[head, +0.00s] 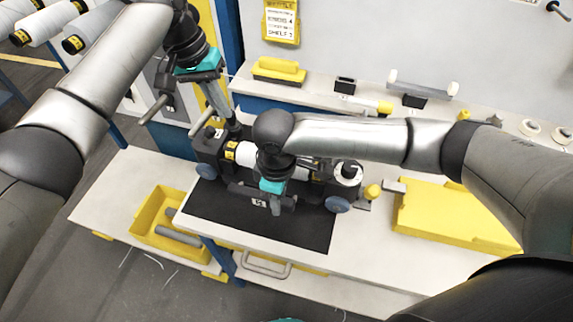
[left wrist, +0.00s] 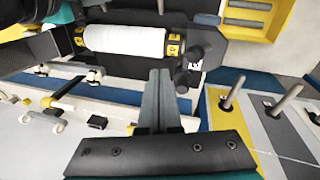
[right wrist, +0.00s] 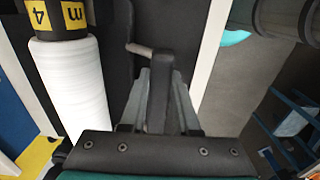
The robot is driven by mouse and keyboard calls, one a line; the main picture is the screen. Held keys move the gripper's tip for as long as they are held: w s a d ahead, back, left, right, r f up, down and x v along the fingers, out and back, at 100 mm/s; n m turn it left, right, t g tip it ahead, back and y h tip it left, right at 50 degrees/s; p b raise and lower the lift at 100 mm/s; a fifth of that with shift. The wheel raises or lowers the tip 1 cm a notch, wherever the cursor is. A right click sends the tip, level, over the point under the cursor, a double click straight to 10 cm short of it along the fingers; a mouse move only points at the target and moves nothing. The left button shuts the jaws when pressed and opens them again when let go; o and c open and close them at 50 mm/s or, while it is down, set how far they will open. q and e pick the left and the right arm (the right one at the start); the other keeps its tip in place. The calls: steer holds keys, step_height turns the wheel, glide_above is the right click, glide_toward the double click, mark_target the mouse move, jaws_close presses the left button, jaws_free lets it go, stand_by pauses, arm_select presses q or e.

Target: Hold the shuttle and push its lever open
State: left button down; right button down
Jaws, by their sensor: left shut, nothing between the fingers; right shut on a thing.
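The shuttle (head: 210,149) is a dark body with blue wheels and a white bobbin (head: 244,153) with yellow labels, standing on a black mat (head: 215,203). My right gripper (head: 274,206) is at its near side, shut on a dark bar (right wrist: 160,85) of the shuttle beside the bobbin, seen close in the right wrist view. My left gripper (head: 233,130) is shut and empty, pointing down at the shuttle's left end. In the left wrist view its fingertips (left wrist: 160,75) are near dark knobs (left wrist: 190,65) beside the bobbin's end. I cannot tell which part is the lever, or whether the fingertips touch.
A yellow bin (head: 152,215) with grey rods stands on the lower bench at left. A yellow tray (head: 450,215) lies on the right of the table. Metal pegs (head: 154,109) stick out behind my left gripper. A rear shelf (head: 315,91) holds small parts.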

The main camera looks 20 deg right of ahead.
mark_target(210, 132)
arm_select(q)
steer(key=shift+s+a+f+m+y, duration=0.2)
steer(key=shift+f+y, duration=0.25)
steer(key=shift+f, duration=0.75)
steer(key=shift+s+a+f+m+y, duration=0.15)
steer(key=shift+f+m+y, duration=0.25)
steer(key=shift+f, duration=0.8)
steer(key=shift+a+f+m+y, duration=0.2)
steer(key=shift+f+y, duration=0.25)
steer(key=shift+f, duration=0.75)
steer(key=shift+w+a, duration=0.1)
